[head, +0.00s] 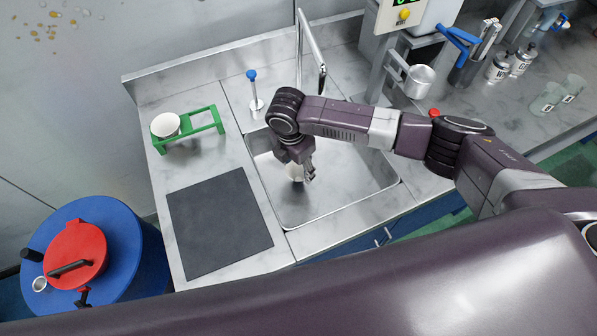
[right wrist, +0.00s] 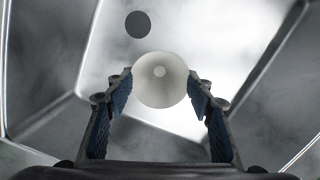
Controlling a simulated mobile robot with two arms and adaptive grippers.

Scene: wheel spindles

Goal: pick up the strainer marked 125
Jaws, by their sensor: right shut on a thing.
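My right gripper (head: 303,170) reaches down into the sink. It is shut on a pale, rounded piece (head: 296,173). In the right wrist view this piece (right wrist: 160,88) sits between the two blue-padded fingers and shows a round end with a small lighter disc in its middle. I see no 125 mark on it, so I cannot tell if it is the named strainer. A white bowl-shaped piece (head: 165,125) sits in a green rack (head: 203,121) left of the sink; no mark is readable on it. My left gripper is out of view.
The steel sink (head: 345,205) has a dark round drain (right wrist: 138,24). A tall tap (head: 312,45) stands behind it. A dark mat (head: 218,222) lies on the left counter. A blue drum (head: 135,270) with a red lid stands lower left.

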